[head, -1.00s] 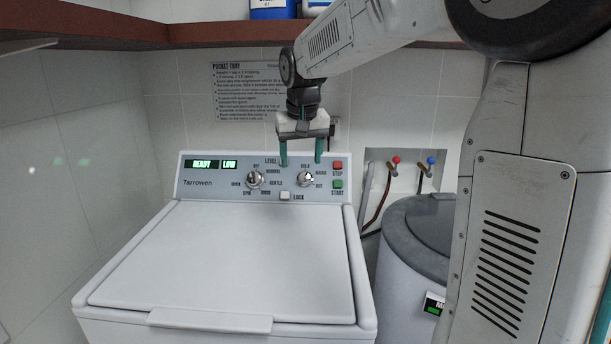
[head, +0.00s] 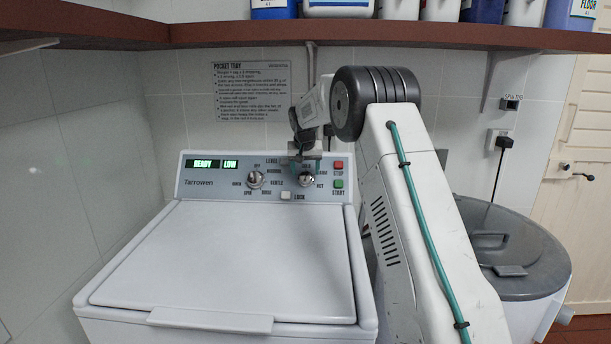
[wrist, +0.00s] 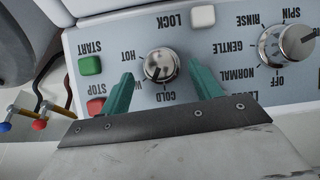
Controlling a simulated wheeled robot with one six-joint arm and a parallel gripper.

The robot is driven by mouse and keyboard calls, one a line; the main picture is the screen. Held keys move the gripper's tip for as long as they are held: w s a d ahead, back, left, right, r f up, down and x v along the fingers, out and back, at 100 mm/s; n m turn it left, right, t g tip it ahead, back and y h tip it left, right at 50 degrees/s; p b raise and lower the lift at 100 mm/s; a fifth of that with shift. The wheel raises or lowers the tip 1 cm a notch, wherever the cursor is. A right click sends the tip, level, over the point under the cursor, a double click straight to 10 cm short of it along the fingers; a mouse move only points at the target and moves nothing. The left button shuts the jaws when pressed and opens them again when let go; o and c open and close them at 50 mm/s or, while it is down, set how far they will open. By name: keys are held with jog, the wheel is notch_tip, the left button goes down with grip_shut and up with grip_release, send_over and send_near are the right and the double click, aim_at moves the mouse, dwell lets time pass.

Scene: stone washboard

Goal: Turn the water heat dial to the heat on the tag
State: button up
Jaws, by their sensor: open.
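The water heat dial (head: 306,180) is the right round silver knob on the washer's panel; it also shows in the wrist view (wrist: 161,65), with COLD, HOT and a partly hidden label starting with W around it. I cannot tell for sure where its pointer stands. My gripper (head: 304,168) is at the panel, in front of the dial. In the wrist view my gripper's (wrist: 160,74) teal fingers are open, one on each side of the dial, with gaps showing between them and the knob. I see no tag with a heat on it.
A second knob (head: 255,180) for the cycle is left of the dial. STOP (head: 338,166), START (head: 338,184) and LOCK (head: 286,196) buttons sit close by. A shelf (head: 240,36) with bottles runs above. A printed sign (head: 251,90) hangs on the wall. The washer lid (head: 230,260) is clear.

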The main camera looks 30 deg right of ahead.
aim_at(306, 178)
jog(key=shift+x, duration=1.4)
jog(key=c, duration=1)
